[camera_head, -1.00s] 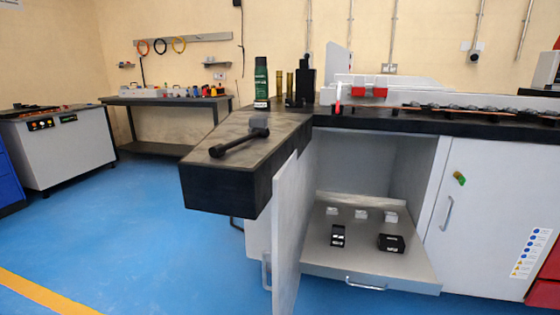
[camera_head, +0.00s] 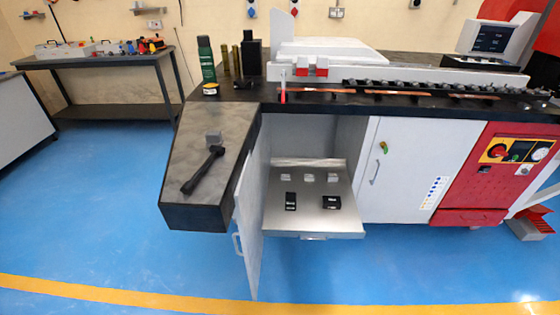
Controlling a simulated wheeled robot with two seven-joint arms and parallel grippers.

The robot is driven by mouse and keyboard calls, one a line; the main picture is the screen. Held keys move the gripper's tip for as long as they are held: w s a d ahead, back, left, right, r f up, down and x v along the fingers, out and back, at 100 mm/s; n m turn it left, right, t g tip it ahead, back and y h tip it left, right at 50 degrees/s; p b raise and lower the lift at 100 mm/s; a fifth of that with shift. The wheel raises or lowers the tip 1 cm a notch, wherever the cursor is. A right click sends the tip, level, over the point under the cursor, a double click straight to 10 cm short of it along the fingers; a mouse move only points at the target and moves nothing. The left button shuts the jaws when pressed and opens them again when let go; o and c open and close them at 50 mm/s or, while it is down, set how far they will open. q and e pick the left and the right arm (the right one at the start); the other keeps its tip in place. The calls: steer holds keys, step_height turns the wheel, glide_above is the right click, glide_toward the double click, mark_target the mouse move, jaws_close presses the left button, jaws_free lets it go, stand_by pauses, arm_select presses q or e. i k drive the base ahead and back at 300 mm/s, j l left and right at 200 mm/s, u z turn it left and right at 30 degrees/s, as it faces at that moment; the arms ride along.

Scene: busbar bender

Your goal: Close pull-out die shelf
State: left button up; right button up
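The pull-out die shelf (camera_head: 280,222) is a grey metal tray that sticks out of the open cabinet below the bench, with a handle (camera_head: 314,237) on its front edge. Two black dies, one on the left (camera_head: 291,201) and one on the right (camera_head: 331,203), lie on it. Several small light blocks (camera_head: 309,178) stand in a row behind them. The white cabinet door (camera_head: 248,228) stands swung open at the shelf's left side. Neither of my grippers is in the picture.
The dark bench end (camera_head: 190,215) juts forward left of the door, with a black hammer-like tool (camera_head: 203,170) on it. A closed white door (camera_head: 399,165) and a red control panel (camera_head: 490,170) are to the right. Blue floor (camera_head: 400,262) is clear in front.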

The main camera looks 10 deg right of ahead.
mark_target(309, 219)
steer(key=l+u, duration=0.35)
steer(key=i+l+u, duration=0.1)
steer(key=l+u, duration=0.45)
steer(key=u, duration=0.15)
